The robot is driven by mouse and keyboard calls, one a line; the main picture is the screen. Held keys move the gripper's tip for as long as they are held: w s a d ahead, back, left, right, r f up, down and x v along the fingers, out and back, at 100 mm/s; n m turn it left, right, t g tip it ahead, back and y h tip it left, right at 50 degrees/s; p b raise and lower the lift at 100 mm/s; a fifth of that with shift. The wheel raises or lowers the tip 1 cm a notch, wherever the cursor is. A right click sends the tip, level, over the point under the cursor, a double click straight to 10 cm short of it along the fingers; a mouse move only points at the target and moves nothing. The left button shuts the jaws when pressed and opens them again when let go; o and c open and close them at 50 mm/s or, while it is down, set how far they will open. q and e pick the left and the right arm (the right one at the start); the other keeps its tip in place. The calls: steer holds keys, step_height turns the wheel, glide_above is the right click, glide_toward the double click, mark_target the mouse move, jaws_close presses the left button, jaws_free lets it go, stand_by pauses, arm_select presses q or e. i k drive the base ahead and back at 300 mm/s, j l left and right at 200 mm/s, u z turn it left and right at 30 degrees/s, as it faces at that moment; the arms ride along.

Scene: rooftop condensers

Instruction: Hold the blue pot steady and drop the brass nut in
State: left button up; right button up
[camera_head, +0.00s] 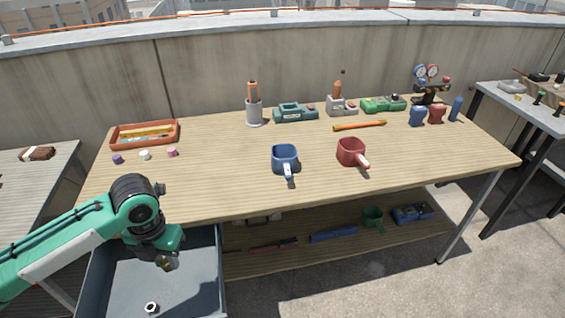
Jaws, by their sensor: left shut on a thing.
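My left gripper (167,262) is over the grey open drawer (205,285) below the table's front edge, pointing down. It is shut on a small brass-coloured piece, the brass nut (170,266), mostly hidden by the fingers. Another small nut (151,308), pale with a dark hole, lies on the drawer floor. My right gripper is not in view.
A red pot (351,152) stands right of the blue pot. An orange tray (145,134) and small coloured pieces are at the left. Tools and chargers line the back edge. The table between the left pieces and blue pot is clear.

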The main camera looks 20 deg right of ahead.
mark_target(284, 157)
steer(key=i+l, duration=0.9)
steer(key=i+l+z, duration=0.05)
